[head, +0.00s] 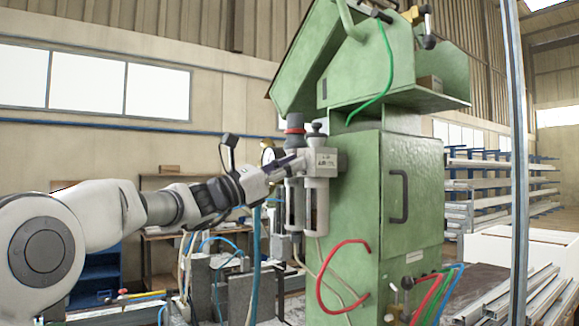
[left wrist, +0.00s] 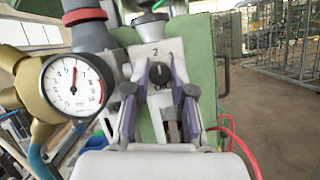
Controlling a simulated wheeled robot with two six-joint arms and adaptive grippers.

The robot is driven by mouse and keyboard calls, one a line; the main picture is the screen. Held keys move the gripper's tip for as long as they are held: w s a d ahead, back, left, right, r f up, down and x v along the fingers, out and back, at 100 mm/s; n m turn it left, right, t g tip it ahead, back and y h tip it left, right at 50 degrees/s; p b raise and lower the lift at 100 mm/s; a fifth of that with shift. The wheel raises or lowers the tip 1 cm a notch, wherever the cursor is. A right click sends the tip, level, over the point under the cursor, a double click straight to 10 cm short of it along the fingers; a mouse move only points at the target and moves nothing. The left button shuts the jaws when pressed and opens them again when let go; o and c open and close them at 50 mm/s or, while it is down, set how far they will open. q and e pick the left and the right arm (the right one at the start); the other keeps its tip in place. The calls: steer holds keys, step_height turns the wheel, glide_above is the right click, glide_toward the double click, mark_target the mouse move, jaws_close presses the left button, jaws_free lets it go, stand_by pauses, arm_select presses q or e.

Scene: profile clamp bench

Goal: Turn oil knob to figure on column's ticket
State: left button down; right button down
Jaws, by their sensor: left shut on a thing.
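The oil knob (left wrist: 160,73) is a small dark knob with a light pointer mark, on the pale front of the air unit; a figure 2 shows just above it. My left gripper (left wrist: 160,82) has its purple-padded fingers on both sides of the knob and is shut on it. In the head view my left gripper (head: 284,166) reaches the air unit (head: 318,163) from the left and hides the knob. The green column (head: 360,190) stands behind the unit. I cannot make out a figure on a ticket. My right gripper is not in view.
A round pressure gauge (left wrist: 74,86) sits close left of my left gripper, with a red-ringed grey cap (left wrist: 86,15) above. A red hose (head: 322,282) loops below the unit. A metal post (head: 518,160) stands at the right.

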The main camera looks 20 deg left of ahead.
arm_select(q)
steer(key=shift+w+a+m+g+h+p, duration=0.1)
steer(key=shift+m+g+h+p, duration=0.2)
steer(key=shift+m+g, duration=1.15)
steer(key=shift+d+m+g+h+p, duration=0.1)
steer(key=shift+m+g+p, duration=0.25)
steer(key=shift+m, duration=2.25)
steer(key=shift+w+a+m+g+h+p, duration=0.1)
steer(key=shift+m+g+h+p, duration=0.2)
steer(key=shift+m+g, duration=1.15)
steer(key=shift+s+m+t, duration=0.1)
steer(key=shift+m+t, duration=0.55)
steer(key=shift+m, duration=0.05)
steer(key=c, duration=1)
jaws_free()
steer(key=v, duration=1.1)
steer(key=shift+a, duration=0.35)
